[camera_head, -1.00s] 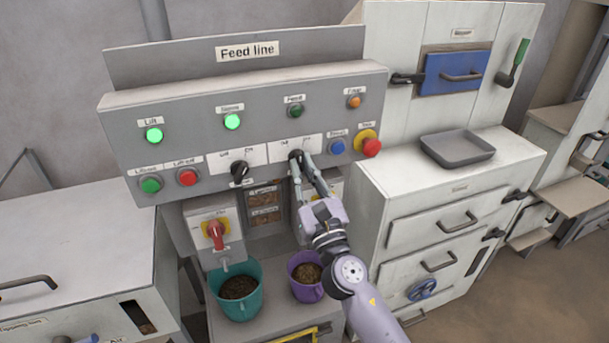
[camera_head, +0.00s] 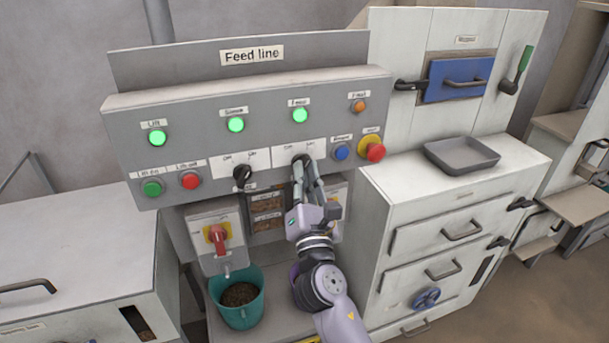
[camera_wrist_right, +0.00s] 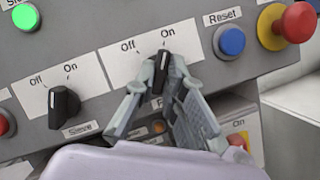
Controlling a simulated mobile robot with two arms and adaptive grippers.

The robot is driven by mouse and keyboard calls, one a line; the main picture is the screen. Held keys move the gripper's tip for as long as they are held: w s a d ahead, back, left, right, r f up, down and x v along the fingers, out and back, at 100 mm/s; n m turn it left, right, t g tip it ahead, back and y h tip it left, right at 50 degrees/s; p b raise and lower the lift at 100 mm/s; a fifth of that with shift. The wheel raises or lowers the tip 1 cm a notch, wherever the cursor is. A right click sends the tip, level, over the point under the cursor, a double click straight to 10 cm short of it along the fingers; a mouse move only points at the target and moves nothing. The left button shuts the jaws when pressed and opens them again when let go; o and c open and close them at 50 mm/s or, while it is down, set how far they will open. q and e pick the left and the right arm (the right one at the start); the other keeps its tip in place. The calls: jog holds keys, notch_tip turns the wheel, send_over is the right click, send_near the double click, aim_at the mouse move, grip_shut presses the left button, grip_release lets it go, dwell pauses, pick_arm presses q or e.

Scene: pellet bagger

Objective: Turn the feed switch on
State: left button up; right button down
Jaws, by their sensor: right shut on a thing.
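The feed switch (camera_wrist_right: 161,72) is a black rotary knob on a white plate marked Off and On, on the Feed line panel (camera_head: 200,105). My right gripper (camera_head: 303,172) is shut on the knob, with one finger on each side in the right wrist view (camera_wrist_right: 160,85). The knob's white pointer line is partly visible and leans toward On. The green Feed lamp (camera_head: 300,116) above is lit. My left gripper is not in view.
The sieve switch (camera_head: 242,174) is just left, with the blue Reset button (camera_head: 341,152) and red emergency button (camera_head: 375,152) to the right. A red-handled switch (camera_head: 217,236) and teal bucket (camera_head: 241,300) are below.

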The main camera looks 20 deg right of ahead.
jog(key=shift+r, duration=0.45)
jog(key=c, duration=1.8)
grip_release()
jog(key=shift+o, duration=0.7)
jog(key=shift+w+d+f, duration=0.1)
jog(key=shift+w+f, duration=0.05)
jog(key=shift+f, duration=0.05)
jog(key=v, duration=1.2)
jog(key=shift+f, duration=0.2)
